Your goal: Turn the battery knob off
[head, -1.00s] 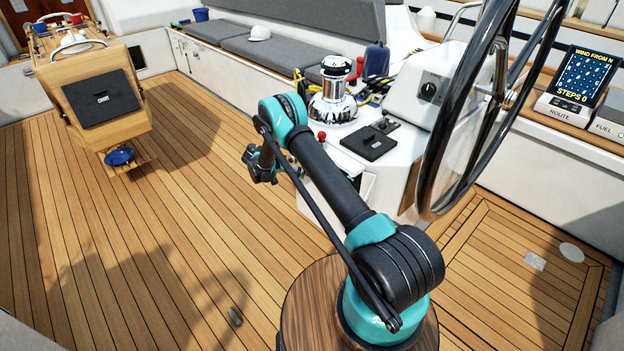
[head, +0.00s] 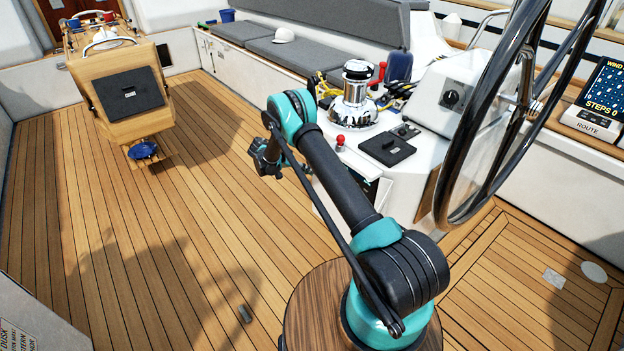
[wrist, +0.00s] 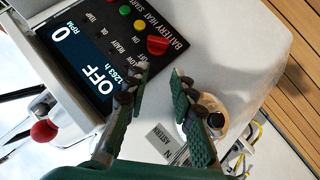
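In the wrist view, a dark panel (wrist: 101,56) carries a lit display reading OFF, 0 RPM and 1263 h. A red knob (wrist: 157,45) sits on it beside lettering that includes BATTERY, HEAT and a partly readable third word. My gripper (wrist: 160,77) is open and empty, its two green-and-black fingers apart. In the picture the red knob lies just above the fingertips, with no visible contact. In the head view my gripper (head: 265,160) is small and dark, left of the cockpit pedestal; the red knob cannot be made out there.
A red-ball lever (wrist: 44,130) is left of the fingers in the wrist view. A chrome winch (head: 355,98) and a black-knobbed box (head: 451,98) stand near the large wheel (head: 490,110). The teak floor (head: 130,240) at left is mostly clear.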

